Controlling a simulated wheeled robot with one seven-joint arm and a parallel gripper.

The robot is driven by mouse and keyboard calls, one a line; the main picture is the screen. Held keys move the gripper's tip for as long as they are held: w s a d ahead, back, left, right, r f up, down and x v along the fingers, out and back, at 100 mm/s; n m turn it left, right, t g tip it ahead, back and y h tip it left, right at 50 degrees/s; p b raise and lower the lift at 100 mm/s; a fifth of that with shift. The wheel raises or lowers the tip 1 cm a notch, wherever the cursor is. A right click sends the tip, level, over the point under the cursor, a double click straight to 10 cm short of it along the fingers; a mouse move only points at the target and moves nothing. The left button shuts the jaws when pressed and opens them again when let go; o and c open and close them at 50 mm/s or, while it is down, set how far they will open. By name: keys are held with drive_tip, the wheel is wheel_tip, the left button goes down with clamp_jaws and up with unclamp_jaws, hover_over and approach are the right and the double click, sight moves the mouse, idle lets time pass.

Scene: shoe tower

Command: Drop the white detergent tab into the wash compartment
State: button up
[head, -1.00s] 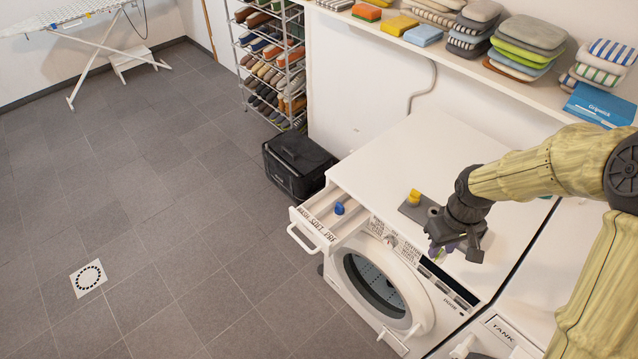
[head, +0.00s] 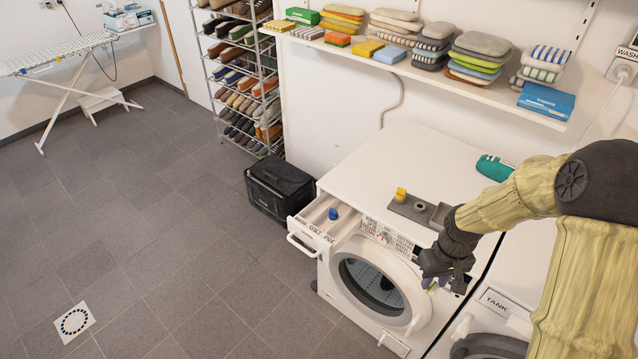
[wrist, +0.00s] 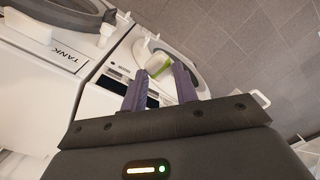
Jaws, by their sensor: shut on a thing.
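My gripper (head: 436,281) is in front of the washing machine's (head: 375,275) upper right front, near the display panel. In the head view the tab is small and partly hidden by the fingers. The detergent drawer (head: 306,237) is pulled out at the machine's top left, its front lettered WASH, SOFT, PRE. A blue knob-like piece (head: 333,213) stands in it. My gripper is right of the drawer, apart from it.
A second machine labelled TANK (head: 497,302) stands at right. A black box (head: 280,187) is beside the washer. The floor at left is clear.

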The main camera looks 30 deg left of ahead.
drive_tip(key=w+d+f+m, duration=0.1)
drive_tip(key=d+f+m, duration=0.6)
drive_tip(key=d+f, duration=0.6)
drive_tip(key=d, duration=0.3)
drive_tip(key=shift+w+m, duration=0.35)
drive_tip(key=shift+m, duration=0.05)
drive_tip(key=shift+f, duration=0.15)
